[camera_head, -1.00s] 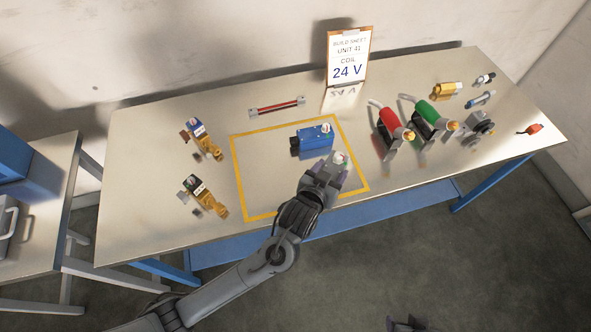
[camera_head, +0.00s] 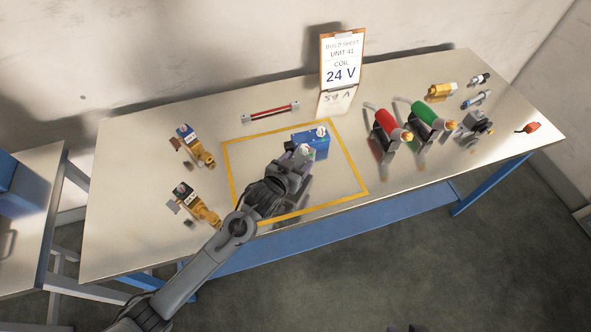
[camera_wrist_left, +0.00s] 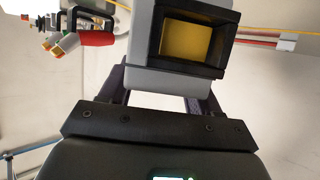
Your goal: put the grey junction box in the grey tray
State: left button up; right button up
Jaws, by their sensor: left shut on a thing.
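My left gripper (camera_head: 301,156) is over the yellow-outlined square, in front of the blue block. In the left wrist view it is shut on a grey box (camera_wrist_left: 147,45) with a black-rimmed, yellowish window, which I take for the grey junction box. In the head view the gripper and arm mostly hide this box. I cannot make out the grey tray for certain. A grey item with a handle (camera_head: 8,243) is cut off at the left edge. Only small dark tips of what seems my right gripper (camera_head: 404,328) show at the bottom edge.
The blue block (camera_head: 318,146) with a round white fitting stands inside the yellow outline (camera_head: 230,175). Two brass valves (camera_head: 203,153) lie left of it. A red-and-green pair of handled parts (camera_head: 385,122) and small fittings are at right. A "24 V" sheet (camera_head: 342,62) stands behind.

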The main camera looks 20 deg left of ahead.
pick_arm(q)
jog(key=shift+w+a+f, duration=0.15)
jog(key=shift+a, duration=0.1)
jog(key=shift+f+b, duration=0.35)
jog(key=shift+f, duration=1.6)
jog(key=shift+f, duration=0.1)
jog(key=o, duration=1.2)
